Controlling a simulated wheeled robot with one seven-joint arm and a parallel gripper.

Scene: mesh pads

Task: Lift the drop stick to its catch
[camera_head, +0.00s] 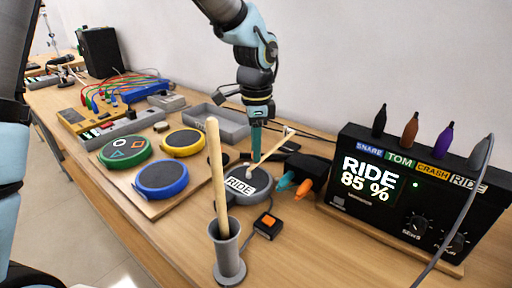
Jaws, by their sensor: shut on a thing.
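The drop stick (275,148) is a short pale wooden stick at the RIDE pad. It slopes from a blunt lower end over the pad up to the right. My gripper (256,157) points down from above with its teal fingers shut on the drop stick, near its lower half. The grey RIDE pad (240,185) lies below, and the stick's lower end is close over it; I cannot tell whether they touch. The catch is not clearly distinguishable; a small dark part shows near the stick's upper right end.
A thick wooden stick (216,165) stands in a grey holder (229,258) in front. Green (125,150), yellow (183,142) and blue (161,179) pads lie left. A black module (400,215) at right reads "RIDE 85 %". Teal and orange plugs (303,189) sit right of the pad.

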